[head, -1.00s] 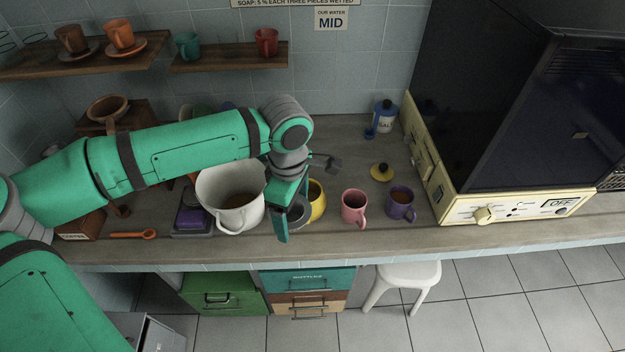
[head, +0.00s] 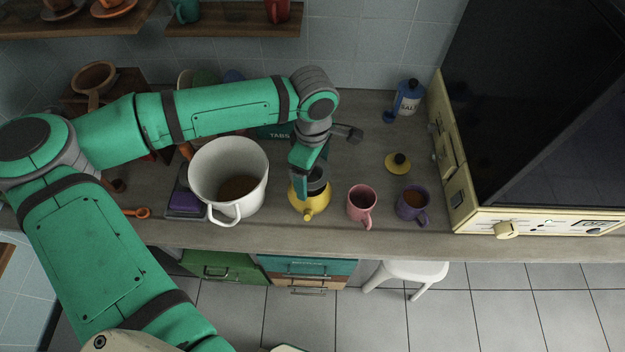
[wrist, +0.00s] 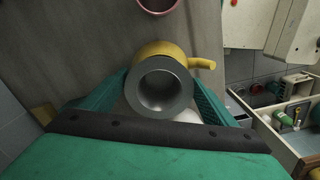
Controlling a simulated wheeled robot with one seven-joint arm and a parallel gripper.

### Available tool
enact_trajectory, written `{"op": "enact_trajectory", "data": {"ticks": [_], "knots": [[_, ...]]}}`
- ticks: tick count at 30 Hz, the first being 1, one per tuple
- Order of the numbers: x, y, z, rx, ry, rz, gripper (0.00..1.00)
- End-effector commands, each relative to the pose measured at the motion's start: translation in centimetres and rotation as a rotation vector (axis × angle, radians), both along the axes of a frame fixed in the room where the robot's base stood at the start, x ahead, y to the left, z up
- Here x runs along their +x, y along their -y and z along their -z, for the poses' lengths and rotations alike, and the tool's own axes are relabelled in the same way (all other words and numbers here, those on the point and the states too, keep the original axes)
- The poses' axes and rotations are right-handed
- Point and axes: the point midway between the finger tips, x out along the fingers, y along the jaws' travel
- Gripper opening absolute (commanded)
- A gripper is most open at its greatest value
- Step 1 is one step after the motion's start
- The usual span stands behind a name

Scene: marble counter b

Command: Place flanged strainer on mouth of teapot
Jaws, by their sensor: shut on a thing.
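The flanged strainer (wrist: 160,88) is a dark grey metal cup with a wide flat rim. My gripper (head: 311,182) is shut on it, with one teal finger on each side in the wrist view (wrist: 160,95). The yellow teapot (head: 309,205) stands on the counter with its spout toward the front edge. In the head view the strainer (head: 318,180) is over the teapot's top. In the wrist view the teapot (wrist: 160,50) shows behind the strainer, which covers its mouth. I cannot tell whether the strainer touches the teapot.
A large white pot (head: 228,180) of brown liquid stands left of the teapot. A pink mug (head: 362,205) and a purple mug (head: 411,206) stand to the right. A yellow lid (head: 398,163) lies behind them, near the cream machine (head: 462,190).

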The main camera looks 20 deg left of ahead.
Motion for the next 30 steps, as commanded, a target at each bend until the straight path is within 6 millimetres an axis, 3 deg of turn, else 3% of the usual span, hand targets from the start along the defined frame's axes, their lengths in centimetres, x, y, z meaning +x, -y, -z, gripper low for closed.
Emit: {"op": "enact_trajectory", "data": {"ticks": [12,24,25,27,30], "knots": [[0.0,0.0,4.0,-0.001,-0.001,0.000,0.55],[0.0,0.0,4.5,0.001,0.000,0.000,0.55],[0.0,0.0,4.5,0.001,0.000,0.000,0.88],[0.0,0.0,4.5,0.001,0.000,0.000,0.99],[0.0,0.0,4.5,0.001,0.000,0.000,0.99]]}}
